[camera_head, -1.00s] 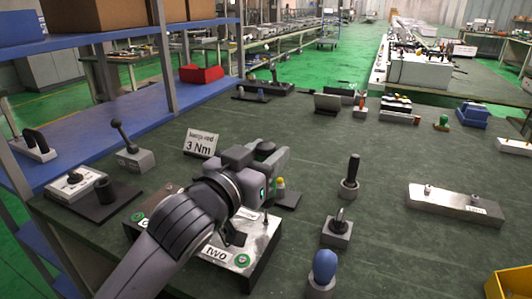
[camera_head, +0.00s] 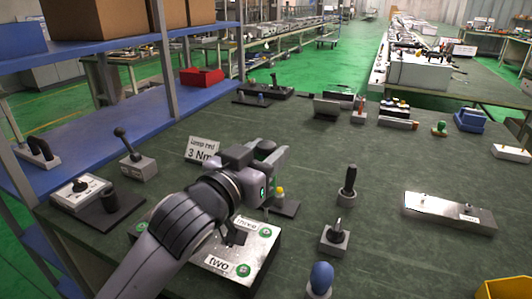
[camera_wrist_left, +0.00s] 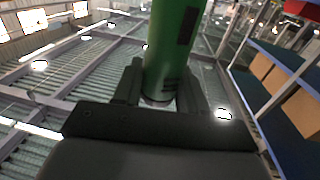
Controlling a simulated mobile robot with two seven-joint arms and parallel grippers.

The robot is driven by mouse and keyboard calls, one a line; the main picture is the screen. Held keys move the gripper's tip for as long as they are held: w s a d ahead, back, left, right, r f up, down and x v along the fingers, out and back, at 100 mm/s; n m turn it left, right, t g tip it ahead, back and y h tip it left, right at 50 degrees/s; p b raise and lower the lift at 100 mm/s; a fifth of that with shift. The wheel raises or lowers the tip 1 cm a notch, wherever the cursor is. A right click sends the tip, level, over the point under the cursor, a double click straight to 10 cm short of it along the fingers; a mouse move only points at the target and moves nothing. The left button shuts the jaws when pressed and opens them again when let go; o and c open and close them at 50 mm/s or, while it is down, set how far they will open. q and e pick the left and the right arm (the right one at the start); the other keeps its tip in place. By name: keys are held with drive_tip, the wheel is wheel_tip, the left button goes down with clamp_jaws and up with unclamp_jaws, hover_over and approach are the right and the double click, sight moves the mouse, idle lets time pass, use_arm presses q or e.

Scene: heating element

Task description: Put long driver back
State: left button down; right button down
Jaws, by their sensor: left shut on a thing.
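My left gripper (camera_head: 278,160) is above the table, over the back of a silver block with labels "two" and "three" (camera_head: 258,262). In the left wrist view, its fingers (camera_wrist_left: 160,92) are shut on a thick green cylinder with a dark patch (camera_wrist_left: 175,40), which looks like a driver's handle. In the head view the gripper and arm hide this driver, so its shaft and tip cannot be made out. A black-handled tool stands upright in a grey holder (camera_head: 347,185). A grey block with a dark fitting (camera_head: 335,238) is in front of it. My right gripper is not in view.
A "3 Nm" sign (camera_head: 202,150) stands behind the gripper. A grey lever block (camera_head: 137,165) is at the left. A blue-topped piece (camera_head: 321,277) is at the front. A metal plate (camera_head: 448,212) lies at the right. The table's middle right is largely clear.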

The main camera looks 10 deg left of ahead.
use_arm(q)
drive_tip(key=shift+r+p, duration=0.55)
drive_tip(key=shift+r, duration=0.35)
